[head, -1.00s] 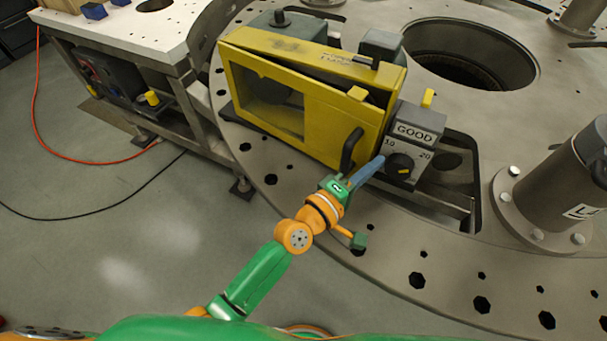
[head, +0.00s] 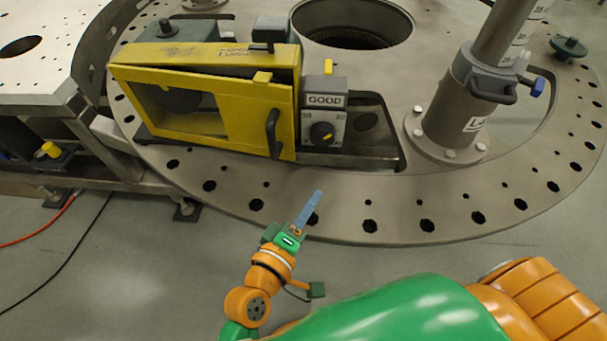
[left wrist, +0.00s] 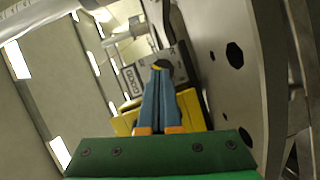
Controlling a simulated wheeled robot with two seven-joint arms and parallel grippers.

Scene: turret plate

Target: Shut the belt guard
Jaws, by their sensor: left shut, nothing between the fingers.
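The yellow belt guard (head: 245,108) stands on the turret plate (head: 345,212) in the head view. It has a window on its left and a black upright handle (head: 273,133) near its right end. A dark wedge-shaped gap along its top widens toward the handle side, so it looks slightly ajar. My left gripper (head: 317,194) is shut and empty, in front of and below the handle, apart from it. In the left wrist view the closed blue fingers (left wrist: 160,80) overlap the yellow guard (left wrist: 191,106), hiding part of it. My right gripper is out of view.
A grey box with a GOOD sign and dial (head: 322,125) stands right beside the guard. A grey post with a clamp (head: 468,100) rises farther right. A white-topped bench (head: 45,75) is at the left. The plate's front rim is bare.

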